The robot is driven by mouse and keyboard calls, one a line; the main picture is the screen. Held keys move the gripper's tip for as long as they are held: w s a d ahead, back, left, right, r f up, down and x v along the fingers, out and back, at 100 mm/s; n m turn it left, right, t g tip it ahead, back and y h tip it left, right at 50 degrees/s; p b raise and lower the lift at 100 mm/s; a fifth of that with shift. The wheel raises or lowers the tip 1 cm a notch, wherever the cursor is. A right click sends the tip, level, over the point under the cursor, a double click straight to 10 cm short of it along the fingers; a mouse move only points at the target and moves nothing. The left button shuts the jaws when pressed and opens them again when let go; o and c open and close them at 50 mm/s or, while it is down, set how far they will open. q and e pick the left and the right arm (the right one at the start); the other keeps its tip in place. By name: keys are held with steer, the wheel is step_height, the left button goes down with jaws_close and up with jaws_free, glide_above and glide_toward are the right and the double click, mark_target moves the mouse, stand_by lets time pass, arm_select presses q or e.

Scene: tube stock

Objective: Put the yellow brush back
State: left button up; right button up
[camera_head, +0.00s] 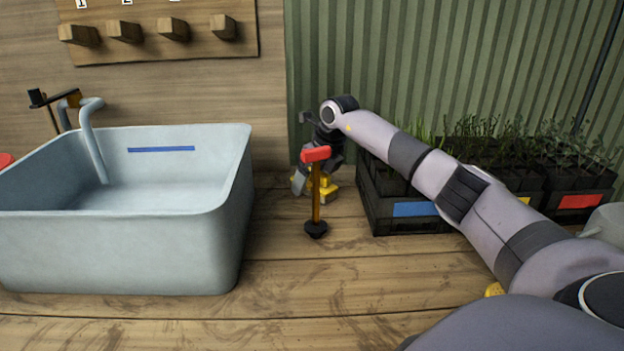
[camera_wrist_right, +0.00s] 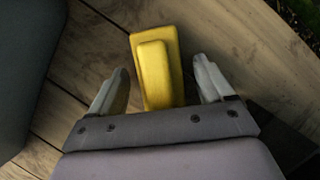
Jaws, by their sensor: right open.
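The yellow brush (camera_head: 327,186) lies on the wooden bench, right of the sink, partly hidden behind a red-headed tool and my right gripper. The right wrist view shows it as a yellow block with a narrower raised part (camera_wrist_right: 156,75). My right gripper (camera_head: 302,180) is low over it, pointing down. In the right wrist view the gripper (camera_wrist_right: 161,66) is open, one finger on each side of the brush, with gaps. My left gripper is out of view.
A red-topped tool (camera_head: 316,201) with an orange handle stands upright before the right gripper. The grey sink (camera_head: 120,245) is left. Black plant crates (camera_head: 400,222) stand right. Wooden pegs (camera_head: 125,32) are on the back wall. The front bench is clear.

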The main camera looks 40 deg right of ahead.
steer(key=p+v, duration=0.1)
steer(key=v, duration=1.1)
steer(key=shift+w, duration=0.1)
